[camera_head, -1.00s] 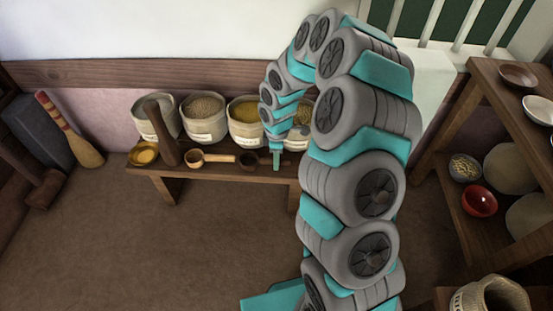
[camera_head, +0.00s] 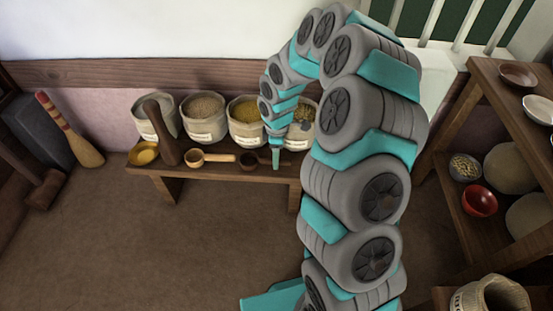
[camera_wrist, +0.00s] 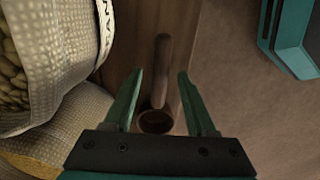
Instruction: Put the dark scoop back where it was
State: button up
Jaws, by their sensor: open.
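The dark scoop (camera_head: 248,158) lies on the low wooden bench, right of a lighter wooden scoop (camera_head: 197,158). In the wrist view its round bowl (camera_wrist: 155,122) is nearer my gripper's base and its handle (camera_wrist: 161,68) points away up the picture. My gripper (camera_head: 276,163) is open at the bench, by the handle side of the dark scoop. In the wrist view the fingers (camera_wrist: 161,78) stand either side of the scoop's handle line, with gaps on both sides. I cannot tell how high the fingertips are above it.
A dark pestle-like wooden tool (camera_head: 160,132) and a yellow-filled bowl (camera_head: 144,153) are at the bench's left. A shelf stands at right.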

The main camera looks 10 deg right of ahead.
notch_tip(320, 180, up, 10)
jog(key=s+a+r+m, duration=0.1)
jog(key=s+r+m, duration=0.2)
jog(key=s+r, duration=0.35)
jog(key=s+r+m, duration=0.2)
jog(key=s+r, duration=0.2)
jog(key=s, duration=0.5)
jog(key=s+d+r+m+g, duration=0.1)
jog(key=s+m, duration=0.8)
jog(key=s, duration=1.1)
jog(key=shift+r+g, duration=0.25)
jog(key=shift+g, duration=0.15)
jog(key=shift+w, duration=0.1)
